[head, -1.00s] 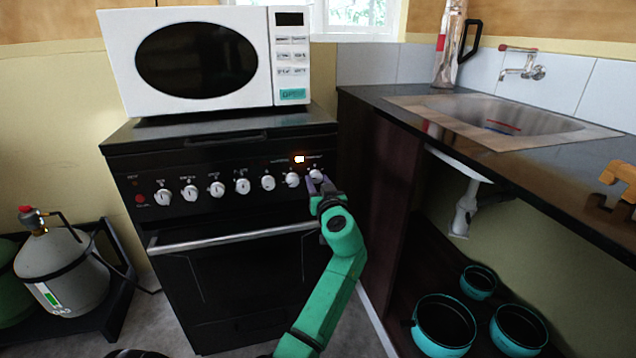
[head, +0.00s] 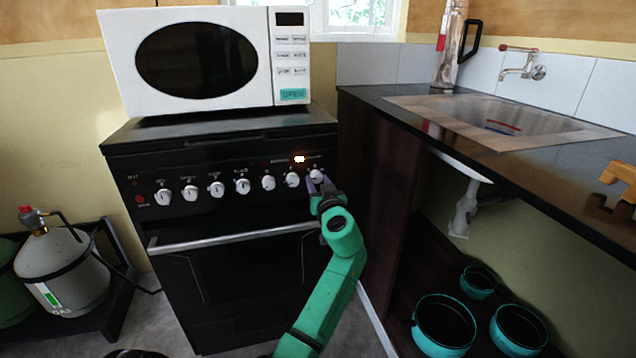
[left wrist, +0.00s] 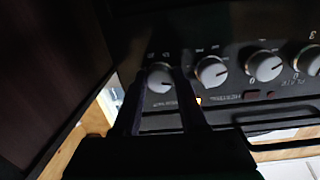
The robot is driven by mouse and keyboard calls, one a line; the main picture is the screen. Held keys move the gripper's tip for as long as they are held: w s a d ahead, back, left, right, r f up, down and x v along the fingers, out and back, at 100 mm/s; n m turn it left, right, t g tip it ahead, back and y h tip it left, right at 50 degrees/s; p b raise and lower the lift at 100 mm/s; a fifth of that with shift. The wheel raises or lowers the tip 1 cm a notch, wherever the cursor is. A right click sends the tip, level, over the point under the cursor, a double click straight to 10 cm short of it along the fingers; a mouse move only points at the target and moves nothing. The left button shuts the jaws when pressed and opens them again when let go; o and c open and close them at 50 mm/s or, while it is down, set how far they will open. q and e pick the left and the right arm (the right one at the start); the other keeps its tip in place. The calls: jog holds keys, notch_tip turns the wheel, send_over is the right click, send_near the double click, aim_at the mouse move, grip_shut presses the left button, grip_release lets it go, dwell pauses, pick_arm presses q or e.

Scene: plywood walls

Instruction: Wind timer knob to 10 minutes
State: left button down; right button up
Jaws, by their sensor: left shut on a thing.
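The timer knob (head: 316,175) is the white knob at the far right of the black stove's row of knobs in the head view. My left gripper (head: 320,187) is at this knob, its fingers shut on the knob's sides. In the left wrist view the gripped knob (left wrist: 160,79) sits between the two dark fingertips of my left gripper (left wrist: 158,90). Its dark pointer line shows, but the markings around it are too small to read. My right gripper is not in view.
Other white knobs (head: 291,180) line the stove panel beside the gripped one. The oven handle (head: 235,237) juts out below. A microwave (head: 200,60) stands on top, and a dark cabinet side (head: 375,200) is close on the right.

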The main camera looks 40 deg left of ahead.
pick_arm(q)
jog(key=shift+c, duration=2.3)
grip_release()
jog(key=v, duration=1.4)
jog(key=shift+s+d, duration=0.25)
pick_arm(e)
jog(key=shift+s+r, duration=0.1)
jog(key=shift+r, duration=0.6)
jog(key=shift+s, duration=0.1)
